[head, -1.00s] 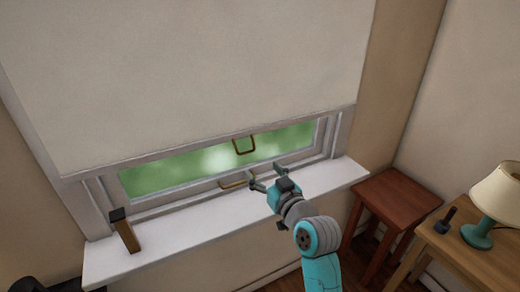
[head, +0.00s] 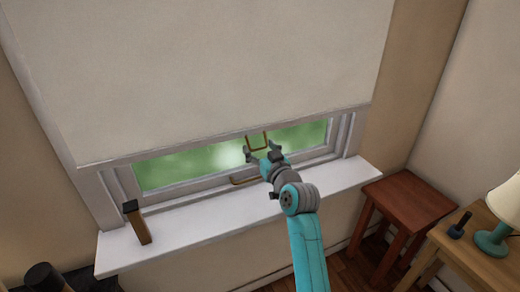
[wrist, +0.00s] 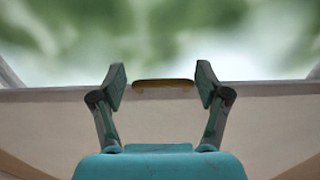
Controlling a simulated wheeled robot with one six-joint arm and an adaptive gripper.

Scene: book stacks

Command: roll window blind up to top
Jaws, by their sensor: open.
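The pale window blind (head: 215,75) hangs over most of the window, its bottom edge a little above the sill. In the wrist view a yellow-brown bar (wrist: 163,84) shows between my open fingertips (wrist: 160,82), apart from both. I cannot tell how far in front of the fingertips it is. A strip of window glass (head: 185,169) with blurred green behind it shows below the blind.
A second brass handle (head: 244,181) sits low on the window frame. A brown block-like object with a dark top (head: 137,222) stands on the white sill (head: 190,237). A red-brown stool (head: 405,205) and a table with a lamp (head: 505,210) stand at the right.

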